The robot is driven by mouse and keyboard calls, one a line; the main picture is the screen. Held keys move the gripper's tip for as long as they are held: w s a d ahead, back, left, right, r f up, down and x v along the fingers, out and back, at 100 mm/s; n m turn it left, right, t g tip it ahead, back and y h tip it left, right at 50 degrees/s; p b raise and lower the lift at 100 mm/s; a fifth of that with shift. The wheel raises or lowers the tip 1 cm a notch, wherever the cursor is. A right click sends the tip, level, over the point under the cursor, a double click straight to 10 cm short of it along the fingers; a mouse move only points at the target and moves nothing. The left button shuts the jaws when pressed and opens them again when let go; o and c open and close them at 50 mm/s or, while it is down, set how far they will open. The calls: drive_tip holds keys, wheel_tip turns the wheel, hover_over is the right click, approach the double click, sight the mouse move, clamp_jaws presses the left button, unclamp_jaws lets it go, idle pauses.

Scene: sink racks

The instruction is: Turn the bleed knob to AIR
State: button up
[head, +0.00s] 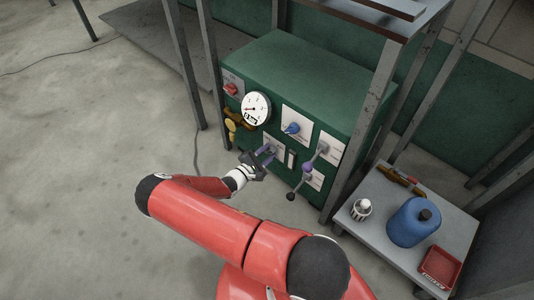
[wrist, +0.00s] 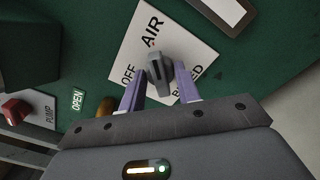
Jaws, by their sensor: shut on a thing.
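The bleed knob (wrist: 158,70) is a grey, elongated knob on a white square plate (wrist: 190,42) marked AIR, OFF and BLEED. In the wrist view AIR is above the knob, OFF at its left and BLEED at its lower right. The knob's long axis runs nearly up and down in that view, its upper end toward AIR; I cannot tell which end is the pointer. My gripper (wrist: 157,88), with purple fingers, is shut on the knob, one finger on each side. In the head view my gripper (head: 261,163) reaches the panel's lower middle and partly hides the plate.
The green cabinet (head: 300,75) carries a round gauge (head: 256,108), a blue knob (head: 292,128), a red switch (head: 231,88), a yellow handle (head: 232,126) and a purple-balled lever (head: 308,167) close right of my gripper. A side table (head: 452,225) holds a blue jug (head: 408,225). Metal posts frame the cabinet.

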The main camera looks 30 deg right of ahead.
drive_tip(key=o, duration=1)
drive_tip(key=v, duration=0.8)
